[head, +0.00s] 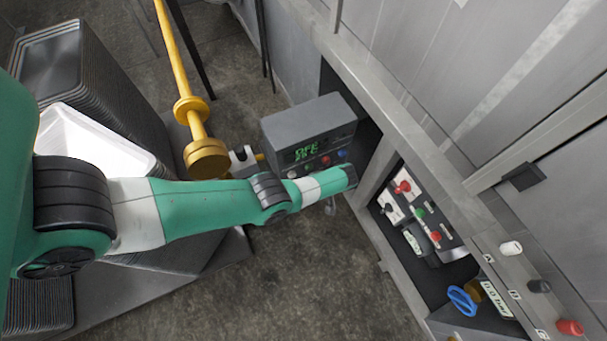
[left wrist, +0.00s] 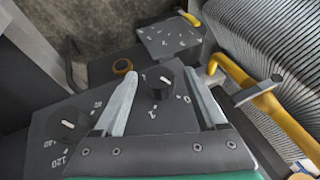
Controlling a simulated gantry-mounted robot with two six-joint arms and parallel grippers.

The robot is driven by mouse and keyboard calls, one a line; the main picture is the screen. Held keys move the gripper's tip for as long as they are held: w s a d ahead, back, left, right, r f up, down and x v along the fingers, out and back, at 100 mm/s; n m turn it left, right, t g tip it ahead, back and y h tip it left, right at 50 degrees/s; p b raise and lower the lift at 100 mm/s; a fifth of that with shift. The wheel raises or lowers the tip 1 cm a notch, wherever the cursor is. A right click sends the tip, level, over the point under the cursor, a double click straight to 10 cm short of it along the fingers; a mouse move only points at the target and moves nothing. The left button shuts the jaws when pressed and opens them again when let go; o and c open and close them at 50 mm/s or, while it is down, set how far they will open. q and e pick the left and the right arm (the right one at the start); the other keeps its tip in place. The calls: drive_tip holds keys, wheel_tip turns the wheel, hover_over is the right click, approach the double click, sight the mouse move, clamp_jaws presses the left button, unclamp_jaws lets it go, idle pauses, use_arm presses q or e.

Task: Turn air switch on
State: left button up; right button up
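I cannot tell for sure which control is the air switch. In the left wrist view a black rotary knob (left wrist: 159,83) with a white pointer line sits on a dark grey panel, with small white markings around it. My left gripper (left wrist: 163,75) is open, with one finger on each side of this knob and visible gaps between. Whether the fingertips touch the panel is unclear. In the head view my left arm reaches in front of a grey control box (head: 308,120) with a green display reading OFF; the fingers are mostly hidden there. My right gripper is not in view.
A second knob (left wrist: 67,124), with 40 and 120 beside it, sits left of the fingers. A yellow pipe (head: 178,50) stands left of the box. Stacked trays (head: 75,60) stand left.

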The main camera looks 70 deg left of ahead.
use_arm(q)
drive_tip(key=shift+r, duration=0.1)
drive_tip(key=p+v, duration=0.5)
drive_tip(key=v, duration=0.6)
drive_tip(key=shift+r, duration=0.25)
drive_tip(key=shift+w, duration=0.15)
